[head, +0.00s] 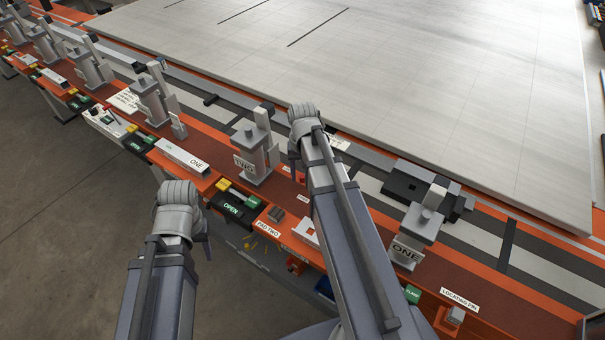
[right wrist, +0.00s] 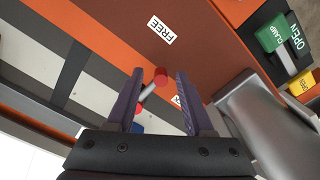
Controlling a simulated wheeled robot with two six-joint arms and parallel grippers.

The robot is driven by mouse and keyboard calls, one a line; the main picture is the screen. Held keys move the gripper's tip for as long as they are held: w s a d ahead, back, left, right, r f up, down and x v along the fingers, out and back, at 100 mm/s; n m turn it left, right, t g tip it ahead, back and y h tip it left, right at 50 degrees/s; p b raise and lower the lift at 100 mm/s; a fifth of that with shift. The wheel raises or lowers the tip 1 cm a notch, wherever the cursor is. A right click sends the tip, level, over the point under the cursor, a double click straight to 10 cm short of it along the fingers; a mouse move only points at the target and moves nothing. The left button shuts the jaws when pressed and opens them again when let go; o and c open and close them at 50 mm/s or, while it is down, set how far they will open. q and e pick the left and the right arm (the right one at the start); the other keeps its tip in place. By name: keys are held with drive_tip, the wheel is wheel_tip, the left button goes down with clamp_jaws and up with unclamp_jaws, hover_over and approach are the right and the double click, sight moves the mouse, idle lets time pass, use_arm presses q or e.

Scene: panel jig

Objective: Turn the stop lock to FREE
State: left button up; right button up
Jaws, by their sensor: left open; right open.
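The stop lock shows in the right wrist view as a grey lever with a red end (right wrist: 161,76). A white FREE label (right wrist: 161,31) is on the brown strip above it. The lever does not point at that label. A second white label (right wrist: 177,98) is partly hidden by a finger. My right gripper (right wrist: 155,85) is open, with its two fingers on either side of the lever, and grips nothing. In the head view, my right gripper (head: 293,165) is mostly hidden behind its arm. My left gripper (head: 206,240) is low at the left, mostly hidden by its wrist.
A large grey panel (head: 430,95) lies behind the orange rail. Clamp posts (head: 255,150) and (head: 420,228) stand left and right of my right arm. In the right wrist view, a green CLAMP handle (right wrist: 272,38) is at upper right.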

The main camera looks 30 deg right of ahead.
sight(302, 175)
wheel_tip(302, 175, up, 7)
drive_tip(key=p, duration=0.6)
drive_tip(key=shift+f, duration=0.1)
drive_tip(key=shift+s+a, duration=0.1)
drive_tip(key=shift+a, duration=0.2)
drive_tip(key=s+a+n, duration=0.4)
drive_tip(key=s+a, duration=0.2)
drive_tip(key=a, duration=0.5)
drive_tip(key=s+a+n+h, duration=0.1)
drive_tip(key=s+a+n, duration=0.3)
drive_tip(key=a, duration=0.7)
drive_tip(key=shift+s+n, duration=0.4)
drive_tip(key=shift+s, duration=0.6)
